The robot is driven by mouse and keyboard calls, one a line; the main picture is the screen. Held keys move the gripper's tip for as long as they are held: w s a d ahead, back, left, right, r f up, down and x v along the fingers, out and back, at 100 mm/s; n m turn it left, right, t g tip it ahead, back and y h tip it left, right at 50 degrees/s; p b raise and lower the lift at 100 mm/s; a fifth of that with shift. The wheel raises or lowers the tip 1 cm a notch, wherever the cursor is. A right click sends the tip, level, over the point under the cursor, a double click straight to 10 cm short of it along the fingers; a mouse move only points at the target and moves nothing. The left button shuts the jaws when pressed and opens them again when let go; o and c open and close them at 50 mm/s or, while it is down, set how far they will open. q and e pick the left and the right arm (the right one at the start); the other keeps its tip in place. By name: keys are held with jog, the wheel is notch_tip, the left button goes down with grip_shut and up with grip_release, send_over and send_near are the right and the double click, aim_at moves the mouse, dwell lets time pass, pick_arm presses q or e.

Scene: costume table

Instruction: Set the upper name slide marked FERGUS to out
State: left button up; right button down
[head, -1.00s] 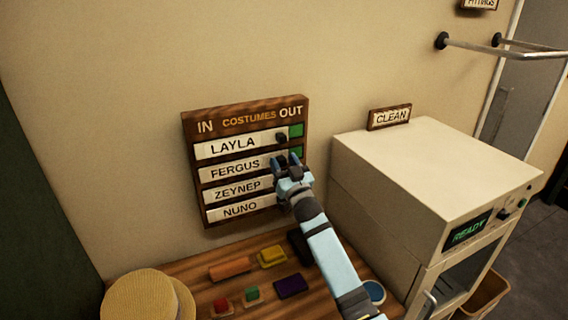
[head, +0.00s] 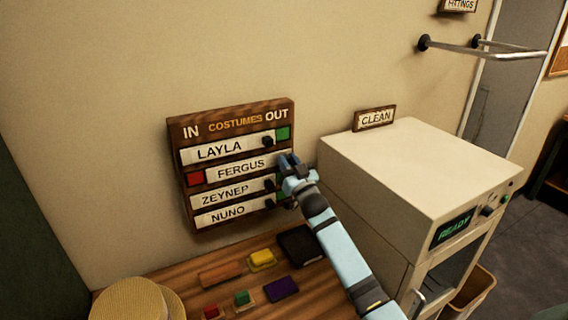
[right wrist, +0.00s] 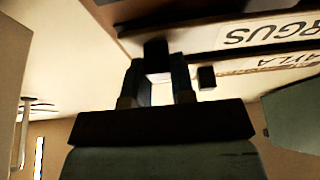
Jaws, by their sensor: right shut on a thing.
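The wooden name board (head: 240,104) hangs on the wall, with IN at its left and OUT at its right. The FERGUS slide (head: 240,168) sits at the right end of its row, and a red patch (head: 195,179) shows at the row's left end. My right gripper (head: 290,164) is at the right end of this row, shut on the slide's dark knob, which it mostly hides in the head view. In the right wrist view the fingers (right wrist: 156,90) are close together by the upside-down FERGUS slide (right wrist: 265,33). My left gripper is not in view.
The LAYLA (head: 222,150), ZEYNEP (head: 225,195) and NUNO (head: 228,214) slides sit at the left of their rows. A white machine (head: 400,165) stands close right of my arm. Colored blocks and a straw hat (head: 130,300) are on the wooden table below.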

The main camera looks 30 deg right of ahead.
jog(key=c, duration=1.3)
grip_release()
jog(key=shift+d, duration=0.2)
jog(key=o, duration=0.3)
jog(key=shift+d, duration=0.15)
jog(key=shift+o, duration=0.2)
jog(key=shift+s+f, duration=0.1)
jog(key=shift+s, duration=0.05)
jog(key=b+v, duration=0.3)
jog(key=v, duration=1)
jog(key=shift+s, duration=0.3)
